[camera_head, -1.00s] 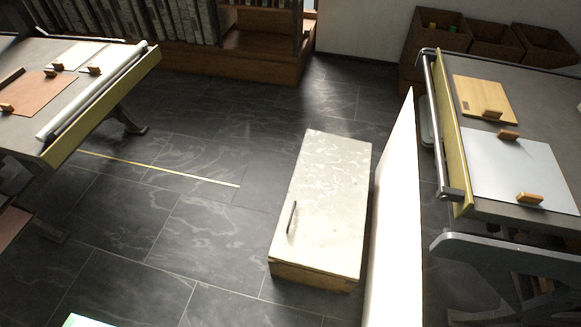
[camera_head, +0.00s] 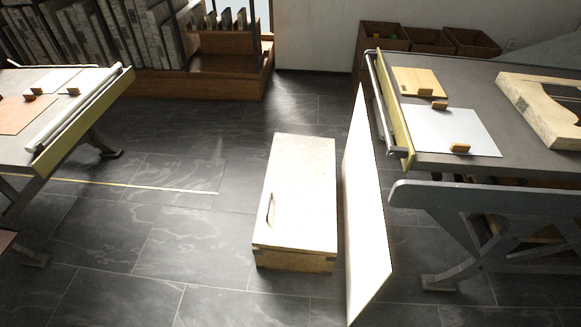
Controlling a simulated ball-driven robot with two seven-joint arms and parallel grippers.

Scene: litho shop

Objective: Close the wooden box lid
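The wooden box (camera_head: 294,262) stands on the dark tiled floor in the middle of the view. Its pale flat top (camera_head: 300,180) looks level and covers the box, with a dark handle or slot (camera_head: 271,208) near its left edge. No opening into the box shows. A tall white panel (camera_head: 366,215) stands upright close to the box's right side. I cannot tell whether it is joined to the box. Neither of my grippers is in view.
A grey worktable (camera_head: 450,95) on the right carries boards, a white sheet and a curved wooden piece (camera_head: 535,105). Another table (camera_head: 62,150) stands at left. A rack (camera_head: 195,75) and wooden bins (camera_head: 430,42) stand behind. Floor (camera_head: 170,240) left of the box is clear.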

